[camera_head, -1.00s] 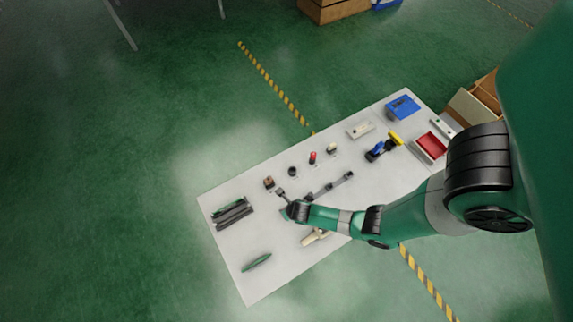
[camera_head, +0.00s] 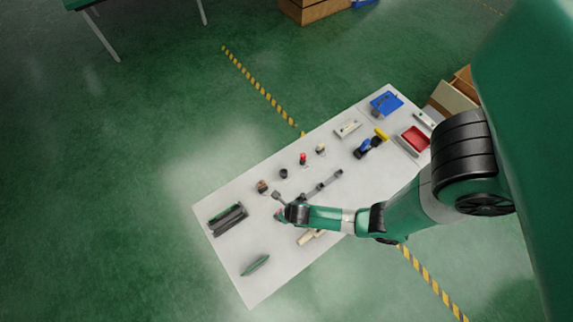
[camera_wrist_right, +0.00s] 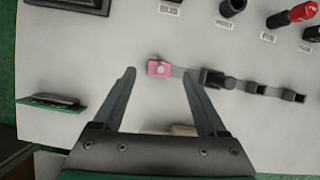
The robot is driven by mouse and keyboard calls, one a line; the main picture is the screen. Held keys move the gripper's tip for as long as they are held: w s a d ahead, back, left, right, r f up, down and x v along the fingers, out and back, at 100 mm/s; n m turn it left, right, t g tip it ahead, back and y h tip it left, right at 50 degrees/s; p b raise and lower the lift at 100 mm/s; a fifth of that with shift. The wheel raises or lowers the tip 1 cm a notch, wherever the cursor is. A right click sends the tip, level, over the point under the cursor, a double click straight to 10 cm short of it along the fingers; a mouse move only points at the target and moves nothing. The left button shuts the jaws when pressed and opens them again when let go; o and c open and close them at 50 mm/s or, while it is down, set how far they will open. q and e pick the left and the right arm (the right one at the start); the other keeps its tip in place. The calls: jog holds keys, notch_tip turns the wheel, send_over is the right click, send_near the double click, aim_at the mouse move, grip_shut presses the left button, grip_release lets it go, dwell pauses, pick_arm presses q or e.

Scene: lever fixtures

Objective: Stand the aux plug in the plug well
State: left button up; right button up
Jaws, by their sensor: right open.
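My right gripper (camera_wrist_right: 159,72) is open above the table, with its fingertips on either side of a small pink block (camera_wrist_right: 157,68) with a pale round spot. The jaws are not closed on the block, and contact cannot be told. In the head view the right gripper (camera_head: 279,206) is over the table's left part. A grey strip (camera_wrist_right: 258,89) with several dark blocks runs right from the pink block. I cannot tell which piece is the aux plug or which is the plug well. My left gripper is not in view.
Beyond the gripper is a row of small labelled parts, including a black cylinder (camera_head: 283,173) and a red-topped piece (camera_head: 303,159). Red (camera_head: 414,139) and blue (camera_head: 386,103) bins are at right.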

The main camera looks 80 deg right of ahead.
jog(key=p+v, duration=0.3)
jog(key=v, duration=0.4)
jog(key=shift+p, duration=0.3)
